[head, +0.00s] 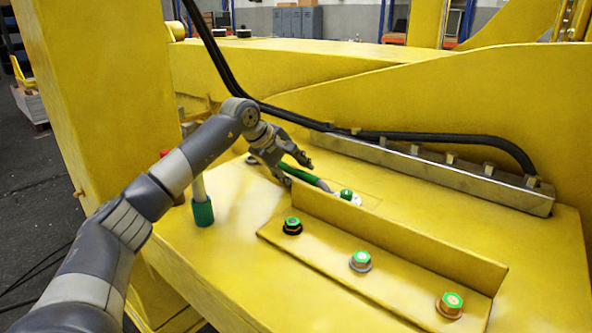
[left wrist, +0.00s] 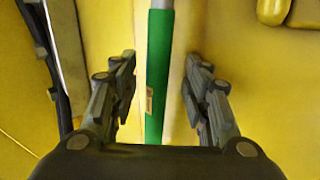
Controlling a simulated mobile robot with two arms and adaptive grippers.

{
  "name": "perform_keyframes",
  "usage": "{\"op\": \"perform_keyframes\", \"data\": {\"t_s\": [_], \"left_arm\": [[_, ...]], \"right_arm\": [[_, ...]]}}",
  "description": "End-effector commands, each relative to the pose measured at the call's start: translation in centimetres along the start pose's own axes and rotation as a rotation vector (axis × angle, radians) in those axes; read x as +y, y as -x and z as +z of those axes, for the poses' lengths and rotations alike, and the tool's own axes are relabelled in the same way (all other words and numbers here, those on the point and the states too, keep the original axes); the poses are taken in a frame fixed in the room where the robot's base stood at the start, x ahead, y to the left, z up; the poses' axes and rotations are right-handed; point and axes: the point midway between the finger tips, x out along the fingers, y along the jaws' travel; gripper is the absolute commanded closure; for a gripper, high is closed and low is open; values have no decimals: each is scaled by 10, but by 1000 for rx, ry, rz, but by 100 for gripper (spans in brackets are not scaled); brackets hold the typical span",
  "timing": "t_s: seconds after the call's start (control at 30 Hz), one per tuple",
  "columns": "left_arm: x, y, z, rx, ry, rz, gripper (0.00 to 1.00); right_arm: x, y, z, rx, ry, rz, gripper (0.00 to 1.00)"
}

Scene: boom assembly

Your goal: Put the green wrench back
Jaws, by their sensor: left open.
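The green wrench (head: 305,176) lies along the yellow boom surface, its metal head at a green-topped bolt (head: 346,194) behind the raised plate. I cannot tell whether the head is around that bolt or beside it. My left gripper (head: 296,172) is open at the wrench's green handle. In the left wrist view the green handle (left wrist: 158,75) runs between the two open fingers (left wrist: 160,88), with a gap on each side. The handle's near end is hidden behind the gripper body. My right gripper is not in view.
Several green-topped bolts, such as the middle one (head: 361,260), stand on the front yellow plate (head: 400,292). A metal rail (head: 430,170) with a black hose (head: 440,137) lies behind. A grey rod with a green lower end (head: 203,212) stands at left.

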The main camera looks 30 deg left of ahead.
Motion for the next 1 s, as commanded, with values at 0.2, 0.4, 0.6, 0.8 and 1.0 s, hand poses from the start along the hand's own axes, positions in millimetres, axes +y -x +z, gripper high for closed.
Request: {"op": "perform_keyframes", "data": {"t_s": [0.2, 0.4, 0.6, 0.8, 1.0], "left_arm": [[2, 29, -1, 3, -1, 9, 56], [3, 73, -1, 3, -1, 12, 56], [2, 107, 0, 1, 0, 11, 56], [2, 122, 0, 1, 1, 11, 56], [2, 123, 0, 0, 1, 11, 56]], "right_arm": [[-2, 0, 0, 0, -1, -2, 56], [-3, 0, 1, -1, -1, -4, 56], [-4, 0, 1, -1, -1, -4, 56], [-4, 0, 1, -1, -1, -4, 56], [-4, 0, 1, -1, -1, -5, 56]]}}
